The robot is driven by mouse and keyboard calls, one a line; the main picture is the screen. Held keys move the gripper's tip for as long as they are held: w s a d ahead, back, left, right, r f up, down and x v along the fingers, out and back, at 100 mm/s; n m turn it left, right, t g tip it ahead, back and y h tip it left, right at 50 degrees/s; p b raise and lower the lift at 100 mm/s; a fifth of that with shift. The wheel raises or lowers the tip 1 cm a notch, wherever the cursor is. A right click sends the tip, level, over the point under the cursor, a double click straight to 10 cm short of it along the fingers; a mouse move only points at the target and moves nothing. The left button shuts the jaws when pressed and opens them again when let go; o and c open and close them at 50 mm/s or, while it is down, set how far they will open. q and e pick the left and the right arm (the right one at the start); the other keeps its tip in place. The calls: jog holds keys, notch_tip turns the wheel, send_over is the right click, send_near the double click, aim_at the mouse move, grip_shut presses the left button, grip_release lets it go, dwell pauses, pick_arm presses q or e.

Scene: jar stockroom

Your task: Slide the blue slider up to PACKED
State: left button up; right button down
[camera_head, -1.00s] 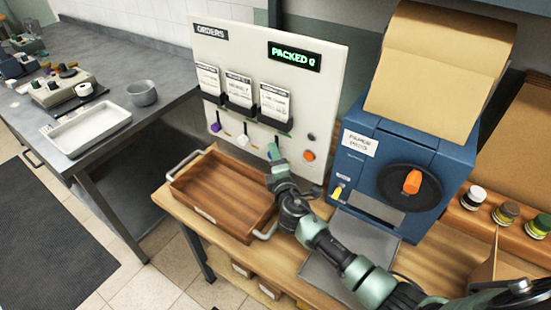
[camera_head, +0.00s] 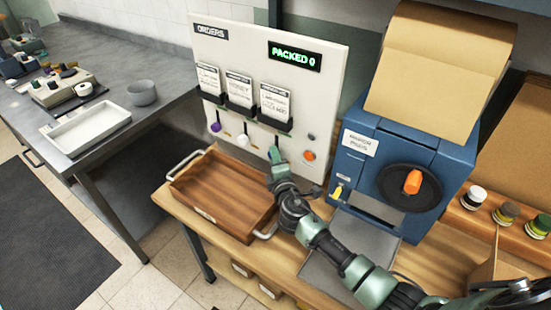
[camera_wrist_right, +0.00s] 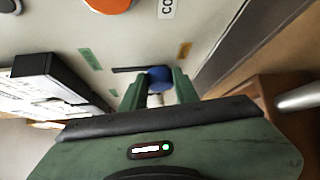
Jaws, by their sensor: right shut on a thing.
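The blue slider (camera_wrist_right: 160,76) is a round blue knob on the white order board (camera_head: 322,100). In the right wrist view it sits between the two fingers of my right gripper (camera_wrist_right: 158,88), which is shut on it. The dark slot (camera_wrist_right: 127,69) runs on from the knob toward the card side. In the head view my right gripper (camera_head: 275,153) covers the blue knob. The lit PACKED display (camera_head: 294,56) reads 0. My left gripper is not in view.
A purple knob (camera_head: 215,127) and a white knob (camera_head: 243,140) are left of my gripper, below several order cards (camera_head: 239,90). An orange button (camera_head: 309,155) is just right. A wooden tray (camera_head: 188,199) stands below, and a blue machine (camera_head: 370,140) at right.

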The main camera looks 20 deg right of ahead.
jog(key=shift+f, duration=0.1)
dwell(0.6)
notch_tip(320, 180, up, 6)
jog(key=p, duration=0.4)
jog(key=shift+f, duration=0.2)
jog(key=c, duration=1.1)
grip_release()
jog(key=shift+o, duration=0.2)
jog(key=shift+s, duration=0.2)
jog(key=s+a+r, duration=0.1)
jog(key=s, duration=0.6)
jog(key=shift+s+b, duration=0.2)
jog(key=shift+b, duration=0.25)
